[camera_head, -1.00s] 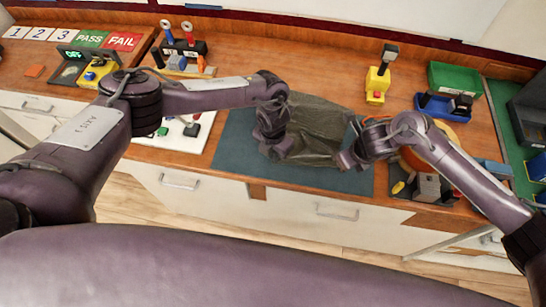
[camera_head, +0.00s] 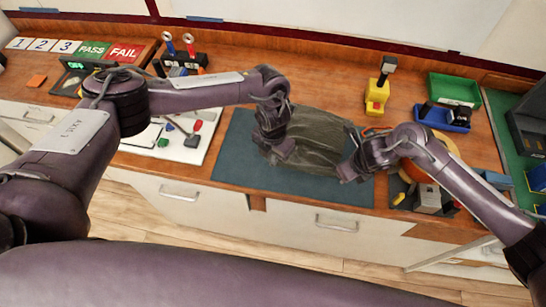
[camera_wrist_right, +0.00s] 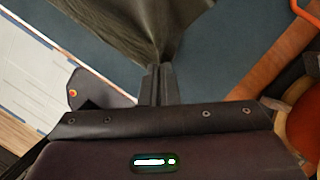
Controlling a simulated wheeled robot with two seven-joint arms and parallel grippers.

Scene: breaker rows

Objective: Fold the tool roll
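The dark olive tool roll (camera_head: 318,138) lies on the blue-grey mat (camera_head: 235,170), its surface creased. In the right wrist view its cloth (camera_wrist_right: 125,25) gathers to a point between the fingers. My right gripper (camera_head: 345,172) is at the roll's front right corner; in the right wrist view its fingers (camera_wrist_right: 158,82) are shut on that cloth. My left gripper (camera_head: 275,157) is at the roll's left side, pointing down. Its fingertips are hidden by its own body, so I cannot tell whether it holds cloth.
A white board with small parts (camera_head: 190,135) lies left of the mat. A yellow block with a black-topped tool (camera_head: 377,95) stands behind right. A blue tray (camera_head: 440,117), a green bin (camera_head: 453,90) and an orange round thing (camera_head: 415,165) are at right. The mat's front strip is clear.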

